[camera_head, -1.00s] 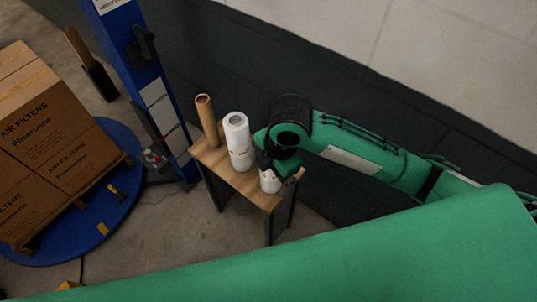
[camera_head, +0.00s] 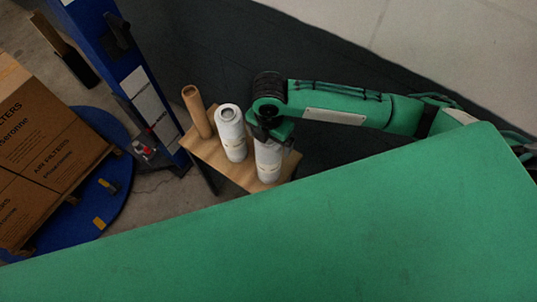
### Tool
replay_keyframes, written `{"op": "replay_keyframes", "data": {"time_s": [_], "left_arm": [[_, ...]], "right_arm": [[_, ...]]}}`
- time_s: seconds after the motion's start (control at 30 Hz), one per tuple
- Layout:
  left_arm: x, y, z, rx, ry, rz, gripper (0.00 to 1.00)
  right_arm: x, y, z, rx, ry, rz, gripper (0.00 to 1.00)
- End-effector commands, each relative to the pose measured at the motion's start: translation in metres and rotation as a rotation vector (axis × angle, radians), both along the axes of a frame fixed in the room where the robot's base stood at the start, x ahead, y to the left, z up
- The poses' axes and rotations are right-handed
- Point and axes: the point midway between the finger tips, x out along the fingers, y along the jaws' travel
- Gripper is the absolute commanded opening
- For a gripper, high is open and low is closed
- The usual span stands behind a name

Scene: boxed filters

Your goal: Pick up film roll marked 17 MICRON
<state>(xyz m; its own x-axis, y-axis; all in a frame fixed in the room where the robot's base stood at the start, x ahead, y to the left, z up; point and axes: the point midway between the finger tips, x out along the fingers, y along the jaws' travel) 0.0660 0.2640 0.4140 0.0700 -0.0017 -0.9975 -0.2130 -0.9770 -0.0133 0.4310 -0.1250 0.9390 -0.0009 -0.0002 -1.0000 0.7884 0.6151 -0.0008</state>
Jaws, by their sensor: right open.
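Two white film rolls stand upright on a small wooden table (camera_head: 236,174). The left roll (camera_head: 231,137) stands clear, with its open core showing on top. The right roll (camera_head: 269,163) is under my right gripper (camera_head: 268,136), which hides its top. The labels are too small to read, so I cannot tell which roll is marked 17 MICRON. My right gripper is open at the top of the right roll; whether it touches the roll is not clear. My left gripper is not in view.
A brown cardboard tube (camera_head: 197,113) stands at the table's left rear corner. A blue post (camera_head: 119,58) rises left of the table. Cartons (camera_head: 51,138) stand on a blue round base (camera_head: 122,191) at left.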

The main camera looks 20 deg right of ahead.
Motion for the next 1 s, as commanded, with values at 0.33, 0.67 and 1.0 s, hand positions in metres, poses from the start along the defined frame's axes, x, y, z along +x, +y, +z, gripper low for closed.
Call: {"op": "replay_keyframes", "data": {"time_s": [0.33,0.67,1.0], "left_arm": [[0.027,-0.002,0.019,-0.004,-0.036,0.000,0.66],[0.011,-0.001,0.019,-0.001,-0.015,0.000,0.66],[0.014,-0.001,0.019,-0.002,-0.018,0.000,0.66]], "right_arm": [[0.004,0.000,-0.042,-0.001,0.003,-0.001,0.95],[0.004,0.000,-0.054,0.000,0.000,0.001,0.95],[0.004,0.000,-0.053,0.000,0.000,0.000,0.32]]}}
